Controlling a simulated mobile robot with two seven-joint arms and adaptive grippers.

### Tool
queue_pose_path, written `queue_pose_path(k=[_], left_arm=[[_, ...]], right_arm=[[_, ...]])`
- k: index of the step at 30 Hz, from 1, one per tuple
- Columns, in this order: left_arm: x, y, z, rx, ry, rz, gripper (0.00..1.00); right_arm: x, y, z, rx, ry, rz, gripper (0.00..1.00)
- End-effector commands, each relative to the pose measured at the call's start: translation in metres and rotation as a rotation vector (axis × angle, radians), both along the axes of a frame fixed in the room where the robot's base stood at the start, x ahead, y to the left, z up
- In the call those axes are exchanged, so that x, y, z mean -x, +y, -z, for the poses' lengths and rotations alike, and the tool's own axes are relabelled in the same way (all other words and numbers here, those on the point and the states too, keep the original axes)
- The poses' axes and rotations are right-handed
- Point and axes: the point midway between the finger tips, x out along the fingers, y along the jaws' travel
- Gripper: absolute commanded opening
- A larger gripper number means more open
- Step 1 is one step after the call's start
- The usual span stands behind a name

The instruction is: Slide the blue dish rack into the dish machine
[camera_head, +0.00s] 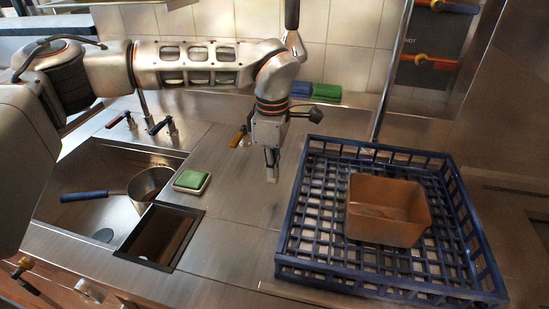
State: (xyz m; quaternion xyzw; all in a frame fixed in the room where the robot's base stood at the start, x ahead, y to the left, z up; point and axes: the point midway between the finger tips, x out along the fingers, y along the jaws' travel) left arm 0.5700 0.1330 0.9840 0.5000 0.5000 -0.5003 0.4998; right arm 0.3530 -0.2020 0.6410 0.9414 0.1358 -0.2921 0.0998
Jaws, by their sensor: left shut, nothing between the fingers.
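The blue dish rack (462,222) is a square lattice crate on the steel counter at the right. A brown rectangular tub (388,232) stands inside it, right of the middle. My left gripper (271,172) points down over the counter just left of the rack's back left corner. It is shut and empty, apart from the rack. The dish machine is not clearly identifiable; steel panels (510,130) stand at the right edge. My right gripper is not in view.
A sink (75,215) at the left holds a pan (148,187) with a blue handle. A green sponge on a dish (191,181) and a rectangular bin opening (160,237) lie nearer. Blue and green folded cloths (327,92) sit by the tiled wall.

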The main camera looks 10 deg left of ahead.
Motion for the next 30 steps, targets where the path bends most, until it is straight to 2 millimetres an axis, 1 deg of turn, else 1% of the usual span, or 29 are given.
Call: queue_pose_path(k=[1,3,5,6,9,15,27,30], left_arm=[[0.001,0.0,0.012,0.0,0.004,0.0,0.0],[0.001,0.0,0.025,0.0,0.004,-0.001,0.0],[0.001,0.0,0.036,0.0,0.003,0.0,0.0],[0.001,-0.004,0.039,0.0,0.0,0.002,0.0],[0.0,-0.021,0.036,0.0,-0.001,0.002,0.0],[0.0,-0.037,0.036,0.0,-0.001,0.0,0.0],[0.0,-0.04,0.036,0.0,-0.001,0.0,0.0],[0.0,-0.046,0.036,0.0,-0.001,0.002,0.0]], right_arm=[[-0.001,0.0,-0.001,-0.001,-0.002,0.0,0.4],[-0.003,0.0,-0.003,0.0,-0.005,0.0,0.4],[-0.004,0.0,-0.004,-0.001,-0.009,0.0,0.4],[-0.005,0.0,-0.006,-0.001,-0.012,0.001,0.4],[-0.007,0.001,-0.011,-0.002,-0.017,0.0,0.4],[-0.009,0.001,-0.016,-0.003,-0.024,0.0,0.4],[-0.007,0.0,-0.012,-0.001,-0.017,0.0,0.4],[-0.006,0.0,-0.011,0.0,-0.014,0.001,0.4]])
